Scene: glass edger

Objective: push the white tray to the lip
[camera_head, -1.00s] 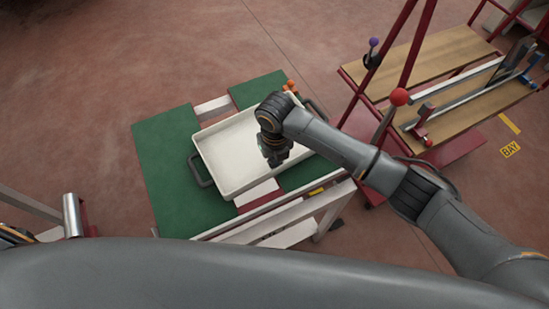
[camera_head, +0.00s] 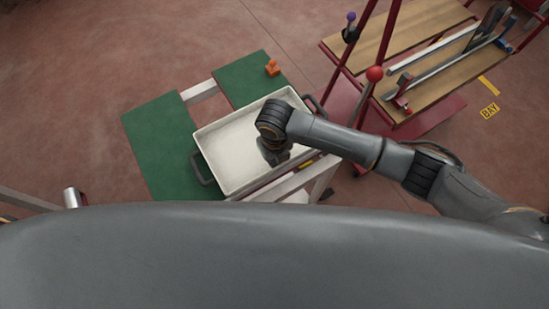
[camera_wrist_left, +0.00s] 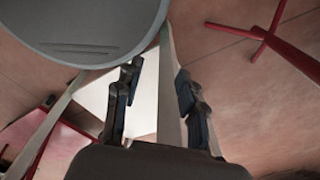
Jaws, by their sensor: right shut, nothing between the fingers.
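The white tray (camera_head: 226,152), shallow with dark handles at its left and right ends, lies on the green-topped table (camera_head: 155,140). Its near side reaches the pale front rail (camera_head: 297,183); I cannot tell how far it sits over that edge. My right gripper (camera_head: 275,157) points down inside the tray, at its right part near the near wall. It is shut and empty; its tips are partly hidden by the wrist, so contact is unclear. My left gripper shows only in the left wrist view (camera_wrist_left: 156,90), its fingers apart with nothing held.
A small orange object (camera_head: 272,67) sits on the far green panel, beyond the tray. At right stands a red-framed cart (camera_head: 425,45) with wooden shelves, metal bars and a red-knobbed lever (camera_head: 374,74). Open floor lies left of and behind the table.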

